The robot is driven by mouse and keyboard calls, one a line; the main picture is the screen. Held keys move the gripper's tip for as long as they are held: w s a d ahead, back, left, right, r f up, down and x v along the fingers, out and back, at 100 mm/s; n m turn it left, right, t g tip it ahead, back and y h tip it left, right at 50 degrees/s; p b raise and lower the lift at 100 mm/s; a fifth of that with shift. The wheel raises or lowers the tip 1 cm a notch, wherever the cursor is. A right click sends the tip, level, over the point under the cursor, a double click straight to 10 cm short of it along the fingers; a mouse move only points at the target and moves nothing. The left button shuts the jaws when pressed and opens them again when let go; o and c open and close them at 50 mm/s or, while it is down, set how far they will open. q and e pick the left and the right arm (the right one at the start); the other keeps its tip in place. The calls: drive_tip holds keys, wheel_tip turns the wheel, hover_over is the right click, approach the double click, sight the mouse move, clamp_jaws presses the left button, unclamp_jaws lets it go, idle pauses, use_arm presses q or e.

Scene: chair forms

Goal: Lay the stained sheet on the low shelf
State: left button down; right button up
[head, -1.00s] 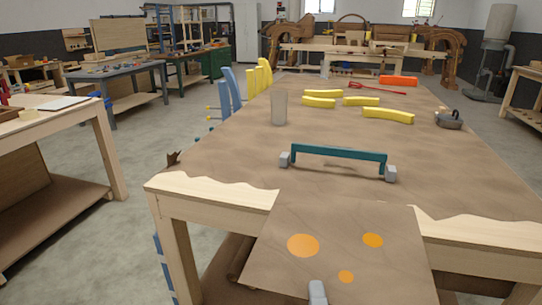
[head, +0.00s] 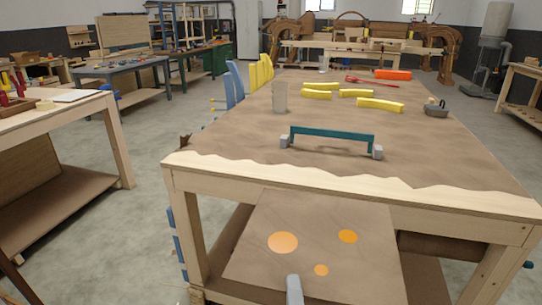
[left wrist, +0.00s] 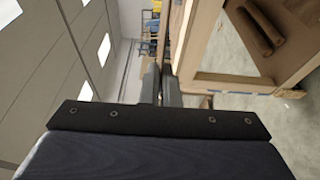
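The stained sheet (head: 345,268) is a brown rectangle with three orange spots. It hangs tilted in front of the near end of the long table, below its top edge. My left gripper (head: 293,285) is at the sheet's lower edge and appears shut on it. In the left wrist view its two fingers (left wrist: 161,88) are close together, with a thin brown edge beyond them. Under the long table a brown low shelf (head: 228,260) shows in part beside the sheet; the sheet hides much of it. My right gripper is not in view.
The long table (head: 225,145) bears a teal handle-like bar (head: 332,138), a grey cup (head: 280,97) and several yellow curved pieces. Its front legs flank the sheet. A side bench (head: 60,115) with its own lower shelf (head: 60,215) stands left; clear floor lies between.

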use_arm(q)
drive_tip(key=w+a+f+n+y, duration=0.1)
drive_tip(key=w+a+f+y, duration=0.1)
drive_tip(key=w+a+f, duration=0.7)
drive_tip(key=w+a+f+n+g+y, duration=0.1)
drive_tip(key=w+a+f+n+y, duration=0.1)
drive_tip(key=w+a+f, duration=0.8)
drive_tip(key=w+a, duration=0.2)
drive_tip(key=a, duration=0.2)
drive_tip(key=shift+a+f+y, duration=0.15)
drive_tip(key=shift+a+y, duration=0.15)
drive_tip(key=shift+y, duration=0.1)
